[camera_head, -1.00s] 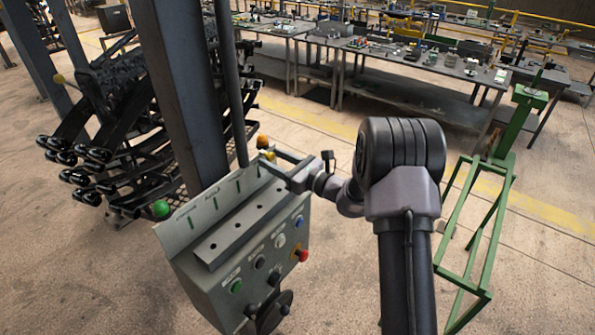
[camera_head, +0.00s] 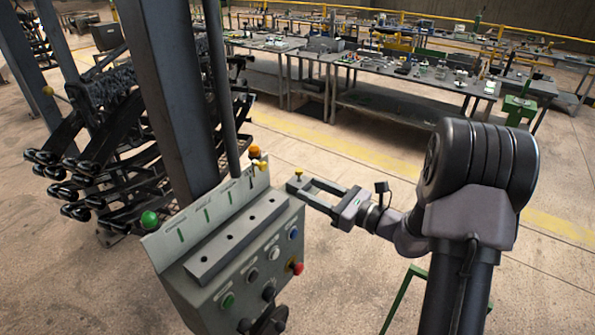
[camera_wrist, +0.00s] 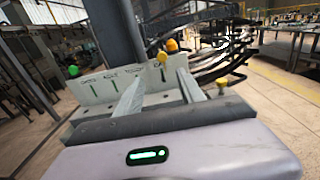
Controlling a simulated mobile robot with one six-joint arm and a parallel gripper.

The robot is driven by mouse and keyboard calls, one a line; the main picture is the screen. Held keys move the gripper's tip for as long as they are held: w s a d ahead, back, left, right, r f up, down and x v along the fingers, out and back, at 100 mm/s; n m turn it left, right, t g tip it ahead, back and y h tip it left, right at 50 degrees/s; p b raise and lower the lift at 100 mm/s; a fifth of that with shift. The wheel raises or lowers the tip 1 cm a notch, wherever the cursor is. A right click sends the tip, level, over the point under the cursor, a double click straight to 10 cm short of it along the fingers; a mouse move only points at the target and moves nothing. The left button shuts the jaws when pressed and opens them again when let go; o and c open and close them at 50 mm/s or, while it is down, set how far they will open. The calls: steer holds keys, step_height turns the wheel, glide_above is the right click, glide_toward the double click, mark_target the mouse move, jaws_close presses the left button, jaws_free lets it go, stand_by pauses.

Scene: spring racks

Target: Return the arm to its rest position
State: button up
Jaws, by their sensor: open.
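My gripper (camera_head: 304,184) is open, just right of the grey control console (camera_head: 205,297) in the head view. Its two fingers point left, towards the console's upper right corner, and nothing shows between them. In the wrist view my gripper (camera_wrist: 161,78) has its fingers spread in front of the console's pale back plate (camera_wrist: 100,90). A small yellow knob (camera_head: 298,171) shows by one fingertip; I cannot tell whether it touches. My arm stands bent at the right of the head view.
The console has a bar with holes (camera_head: 238,241), coloured buttons and a green ball (camera_head: 149,220). A dark post (camera_head: 170,90) stands behind it, with a rack of black springs (camera_head: 95,150) at left. Long workbenches (camera_head: 400,95) stand behind. The floor between is clear.

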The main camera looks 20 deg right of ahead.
steer(key=s+a+f+n+g+b, duration=0.5)
steer(key=s+a+n+g+b, duration=0.15)
steer(key=s+a+b, duration=0.2)
steer(key=s+a+f+n+g+b, duration=0.5)
steer(key=s+a+n+b, duration=0.3)
steer(key=a, duration=0.2)
steer(key=s+d+f+n+t+h+b, duration=0.1)
steer(key=s+d+f+n+h+b, duration=0.1)
steer(key=s+f+n+h+b, duration=0.2)
steer(key=s+d+f+n+t+h+b, duration=0.1)
steer(key=s+d+f+n+h+b, duration=0.2)
steer(key=s+f+n+b, duration=0.3)
steer(key=shift+s+d+f+t+h+b, duration=0.45)
steer(key=shift+s+h, duration=0.35)
steer(key=shift+s, duration=0.45)
